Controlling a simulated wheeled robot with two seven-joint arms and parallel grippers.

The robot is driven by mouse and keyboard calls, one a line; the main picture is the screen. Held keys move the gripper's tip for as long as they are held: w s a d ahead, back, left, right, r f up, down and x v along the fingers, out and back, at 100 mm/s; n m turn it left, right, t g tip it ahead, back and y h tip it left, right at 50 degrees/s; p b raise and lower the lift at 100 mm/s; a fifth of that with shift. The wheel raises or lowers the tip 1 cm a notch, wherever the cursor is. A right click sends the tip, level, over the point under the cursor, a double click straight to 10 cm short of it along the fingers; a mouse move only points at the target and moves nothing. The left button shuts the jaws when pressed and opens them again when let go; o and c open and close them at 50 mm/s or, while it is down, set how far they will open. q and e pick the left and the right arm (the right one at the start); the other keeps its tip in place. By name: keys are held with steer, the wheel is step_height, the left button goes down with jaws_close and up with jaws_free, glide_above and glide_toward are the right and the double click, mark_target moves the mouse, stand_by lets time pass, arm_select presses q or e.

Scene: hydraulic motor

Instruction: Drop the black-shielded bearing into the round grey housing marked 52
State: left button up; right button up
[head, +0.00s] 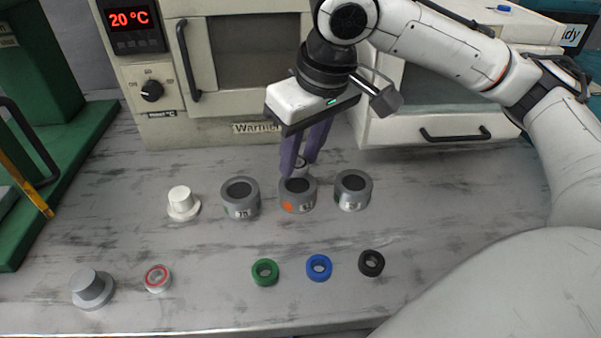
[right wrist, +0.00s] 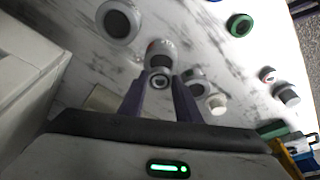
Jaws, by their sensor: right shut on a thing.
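My right gripper (head: 297,170) points down just behind and over the middle grey housing (head: 298,197), which has an orange mark. It is shut on a small ring with a light metal rim and dark face, apparently the black-shielded bearing (right wrist: 159,81). In the right wrist view the bearing sits between the fingertips and overlaps the near edge of the middle housing (right wrist: 160,52). Two more round grey housings stand either side, the left one (head: 240,199) and the right one (head: 353,191). Their number labels are too small to read surely. My left gripper is not in view.
Green (head: 265,272), blue (head: 319,267) and black (head: 371,263) rings lie in front. A red-faced bearing (head: 158,279), a grey stepped part (head: 92,289) and a white one (head: 182,203) are at left. The warmer (head: 215,60) stands behind.

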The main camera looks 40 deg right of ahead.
mark_target(302, 166)
step_height(302, 166, down, 4)
steer(key=shift+r+b, duration=0.25)
steer(key=shift+b, duration=0.2)
steer(key=shift+r, duration=0.1)
steer(key=o, duration=1.2)
steer(key=p+v, duration=0.3)
steer(key=v, duration=0.9)
